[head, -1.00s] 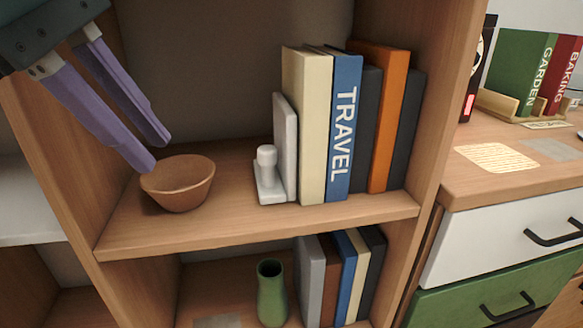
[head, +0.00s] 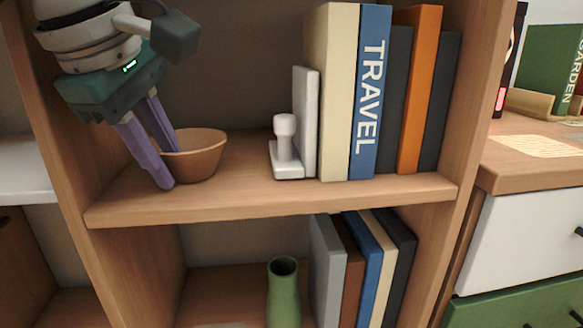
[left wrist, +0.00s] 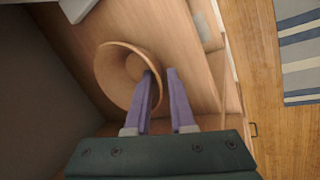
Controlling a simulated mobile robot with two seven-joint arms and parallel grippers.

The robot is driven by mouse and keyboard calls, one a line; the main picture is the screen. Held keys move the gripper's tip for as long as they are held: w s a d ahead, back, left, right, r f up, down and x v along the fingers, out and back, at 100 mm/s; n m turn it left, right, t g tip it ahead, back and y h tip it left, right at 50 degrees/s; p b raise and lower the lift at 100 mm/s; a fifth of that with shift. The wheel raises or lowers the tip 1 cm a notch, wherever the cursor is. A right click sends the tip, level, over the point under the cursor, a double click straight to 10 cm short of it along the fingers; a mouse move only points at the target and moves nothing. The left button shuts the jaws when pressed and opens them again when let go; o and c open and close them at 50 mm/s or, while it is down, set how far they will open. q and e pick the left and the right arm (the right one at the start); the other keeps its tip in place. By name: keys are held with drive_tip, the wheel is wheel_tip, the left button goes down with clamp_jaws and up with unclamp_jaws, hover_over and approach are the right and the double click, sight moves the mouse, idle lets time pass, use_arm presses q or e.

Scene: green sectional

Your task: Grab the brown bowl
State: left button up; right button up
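The brown bowl (head: 205,160) sits upright on the wooden shelf board (head: 250,195), near its left end. My left gripper (head: 168,168) reaches down at the bowl's left side with its two purple fingers apart. One finger is in front of and outside the bowl; the other reaches to its rim, its tip partly hidden. I cannot tell whether either touches. My right gripper is not in view.
A white bookend (head: 287,165) and upright books (head: 367,95) stand right of the bowl, with clear board between. The shelf's left side panel (head: 60,140) is close to my left gripper. A green vase (head: 283,295) and more books stand below.

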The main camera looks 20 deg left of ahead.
use_arm(q)
drive_tip(key=shift+c, duration=0.4)
clamp_jaws()
idle(1.0)
